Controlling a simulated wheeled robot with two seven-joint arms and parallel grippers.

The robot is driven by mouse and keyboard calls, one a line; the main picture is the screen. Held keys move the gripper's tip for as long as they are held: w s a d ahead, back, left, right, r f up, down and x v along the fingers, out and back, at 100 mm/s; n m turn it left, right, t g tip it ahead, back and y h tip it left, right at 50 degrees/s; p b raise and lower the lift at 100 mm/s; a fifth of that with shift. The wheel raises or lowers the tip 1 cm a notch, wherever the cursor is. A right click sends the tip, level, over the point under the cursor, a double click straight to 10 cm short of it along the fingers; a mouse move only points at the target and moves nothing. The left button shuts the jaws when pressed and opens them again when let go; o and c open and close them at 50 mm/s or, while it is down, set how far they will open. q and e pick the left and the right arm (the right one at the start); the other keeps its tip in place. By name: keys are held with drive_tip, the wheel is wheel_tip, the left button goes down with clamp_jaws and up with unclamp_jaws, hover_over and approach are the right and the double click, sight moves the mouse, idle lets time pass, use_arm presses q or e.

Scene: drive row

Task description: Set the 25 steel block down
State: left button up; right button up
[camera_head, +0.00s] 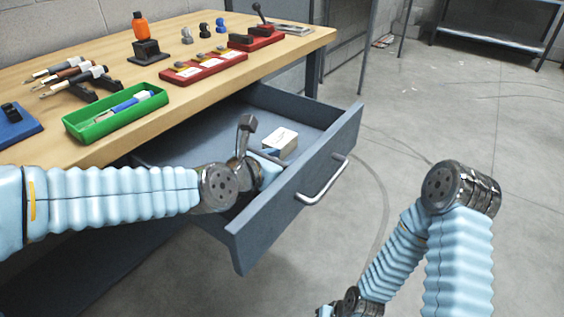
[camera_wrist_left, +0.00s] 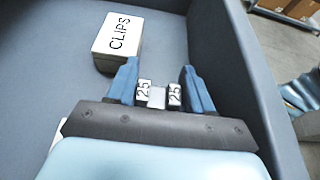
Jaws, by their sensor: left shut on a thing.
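The 25 steel block (camera_wrist_left: 158,97) is between the blue fingers of my left gripper (camera_wrist_left: 157,88) in the left wrist view, with two white "25" labels showing. My left gripper is shut on it, inside the open grey drawer (camera_head: 312,187). In the head view the hand (camera_head: 268,166) is partly hidden by my wrist, and the block cannot be made out. I cannot tell whether the block touches the drawer floor. My right arm shows at the lower right of the head view, but its gripper does not.
A white box marked CLIPS (camera_wrist_left: 118,40) lies in the drawer just beyond my left fingers; it also shows in the head view (camera_head: 281,139). The drawer floor (camera_wrist_left: 60,50) is bare left of it. The wooden bench (camera_head: 200,95) above holds a green tray (camera_head: 115,112) and tools.

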use_arm(q)
drive_tip(key=o, duration=0.8)
drive_tip(key=shift+s+f, duration=0.1)
drive_tip(key=shift+f, duration=0.25)
drive_tip(key=shift+o, duration=0.8)
drive_tip(key=shift+f, duration=0.15)
drive_tip(key=shift+r+p, duration=0.6)
drive_tip(key=shift+p, duration=0.25)
drive_tip(key=shift+s+a+r, duration=0.15)
drive_tip(key=shift+a, duration=0.15)
drive_tip(key=b+v, duration=0.1)
drive_tip(key=v, duration=0.6)
drive_tip(key=shift+d+r, duration=0.1)
drive_tip(key=shift+r, duration=0.1)
